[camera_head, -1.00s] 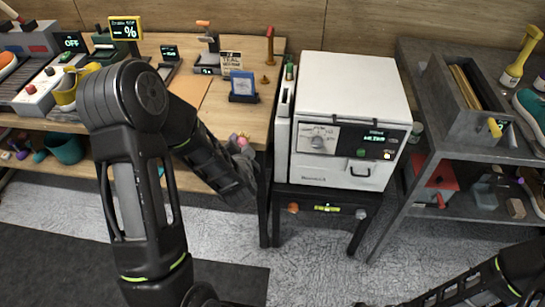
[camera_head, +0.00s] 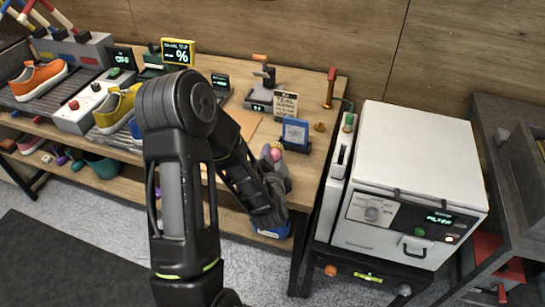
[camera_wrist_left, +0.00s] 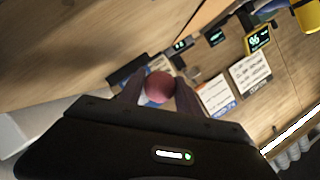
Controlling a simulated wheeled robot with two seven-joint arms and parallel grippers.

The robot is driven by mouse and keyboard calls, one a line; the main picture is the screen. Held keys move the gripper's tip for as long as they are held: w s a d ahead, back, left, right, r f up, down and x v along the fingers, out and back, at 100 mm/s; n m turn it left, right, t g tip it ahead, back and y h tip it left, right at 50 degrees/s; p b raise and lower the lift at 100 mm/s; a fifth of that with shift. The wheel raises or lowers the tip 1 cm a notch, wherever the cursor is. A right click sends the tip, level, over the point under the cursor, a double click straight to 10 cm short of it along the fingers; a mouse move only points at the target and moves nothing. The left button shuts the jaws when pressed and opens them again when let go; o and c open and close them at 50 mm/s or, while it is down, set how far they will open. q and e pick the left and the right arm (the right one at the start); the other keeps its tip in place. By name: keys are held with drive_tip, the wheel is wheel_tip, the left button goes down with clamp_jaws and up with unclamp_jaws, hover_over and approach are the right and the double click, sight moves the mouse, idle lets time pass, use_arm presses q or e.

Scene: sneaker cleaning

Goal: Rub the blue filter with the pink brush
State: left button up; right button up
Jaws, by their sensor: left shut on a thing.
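My left gripper (camera_head: 275,160) hangs over the front right edge of the wooden workbench, reaching in from the left. It is shut on the pink brush (camera_head: 276,155), of which only a small rounded pink end shows. In the left wrist view the pink brush (camera_wrist_left: 160,87) sits between the two fingers. A blue-framed panel (camera_head: 296,132) stands on the bench just beyond the gripper. My right gripper is out of view.
A white machine (camera_head: 418,165) with a lit display stands right of the bench. Left on the bench are an orange sneaker (camera_head: 38,79), a yellow sneaker (camera_head: 118,108) and a control box (camera_head: 92,106).

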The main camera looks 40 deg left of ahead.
sight(278, 143)
use_arm(q)
drive_tip(key=shift+w+a, duration=0.3)
drive_tip(key=shift+w, duration=0.6)
drive_tip(key=shift+w+a, duration=0.35)
drive_tip(key=shift+w, duration=0.55)
drive_tip(key=shift+w+a, duration=0.3)
drive_tip(key=shift+w, duration=0.6)
drive_tip(key=shift+w+a, duration=0.2)
drive_tip(key=shift+w, duration=0.3)
drive_tip(key=shift+w+a, duration=0.15)
drive_tip(key=shift+w, duration=0.35)
drive_tip(key=shift+d, duration=0.1)
drive_tip(key=shift+w+d+b, duration=0.15)
drive_tip(key=shift+w+d, duration=0.1)
drive_tip(key=shift+d, duration=0.55)
drive_tip(key=shift+w+d+b, duration=0.15)
drive_tip(key=shift+w+d, duration=0.05)
drive_tip(key=shift+d, duration=0.55)
drive_tip(key=shift+w+d+r, duration=0.1)
drive_tip(key=shift+w+d, duration=0.25)
drive_tip(key=shift+d, duration=0.45)
drive_tip(key=shift+w+d, duration=0.35)
drive_tip(key=shift+d, duration=0.45)
drive_tip(key=shift+s, duration=0.1)
